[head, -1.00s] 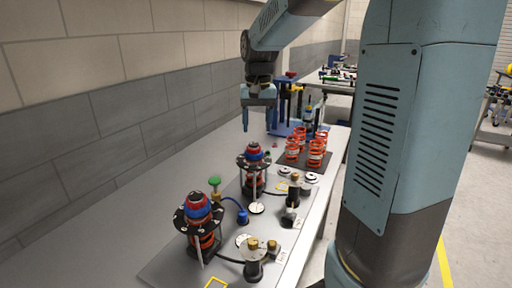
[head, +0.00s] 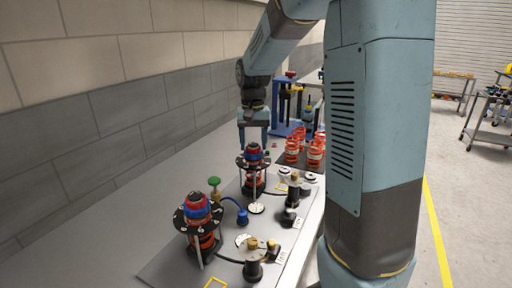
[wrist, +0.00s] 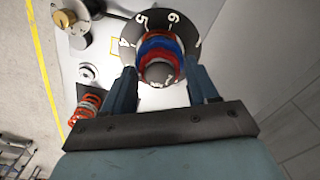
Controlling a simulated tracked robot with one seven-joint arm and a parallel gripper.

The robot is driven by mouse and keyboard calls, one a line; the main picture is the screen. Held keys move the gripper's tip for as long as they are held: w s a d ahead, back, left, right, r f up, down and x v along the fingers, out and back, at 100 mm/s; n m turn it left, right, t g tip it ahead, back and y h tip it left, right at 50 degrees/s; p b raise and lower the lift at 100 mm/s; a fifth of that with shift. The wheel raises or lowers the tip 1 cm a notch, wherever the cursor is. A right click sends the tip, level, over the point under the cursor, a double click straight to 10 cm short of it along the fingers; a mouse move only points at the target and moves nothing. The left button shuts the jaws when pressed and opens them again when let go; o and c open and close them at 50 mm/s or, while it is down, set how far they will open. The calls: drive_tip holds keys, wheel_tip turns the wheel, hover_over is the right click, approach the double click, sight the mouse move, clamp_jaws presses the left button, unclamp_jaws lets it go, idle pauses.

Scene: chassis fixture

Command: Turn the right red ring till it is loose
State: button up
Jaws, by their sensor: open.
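Two strut fixtures with black top plates and red and blue rings stand on the bench. The right one (head: 252,162) is the farther in the head view, the left one (head: 199,214) the nearer. My gripper (head: 253,139) is just above the right fixture, pointing down, open and empty. In the wrist view the right red ring (wrist: 160,54) sits inside a blue ring (wrist: 152,43), above a numbered black plate (wrist: 127,48). My fingers are on either side of the rings, seemingly with gaps. Whether the fingertips are level with the red ring is unclear.
Several orange springs (head: 316,154) stand on a dark mat behind the right fixture. A green knob (head: 214,182) and a blue fitting (head: 242,216) stand between the fixtures. Black posts with brass tops (head: 293,196) are to the right. A brick wall borders the left.

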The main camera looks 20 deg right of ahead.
drive_tip(key=shift+f, duration=0.15)
idle(0.3)
drive_tip(key=m, duration=1.8)
drive_tip(key=shift+m, duration=2.5)
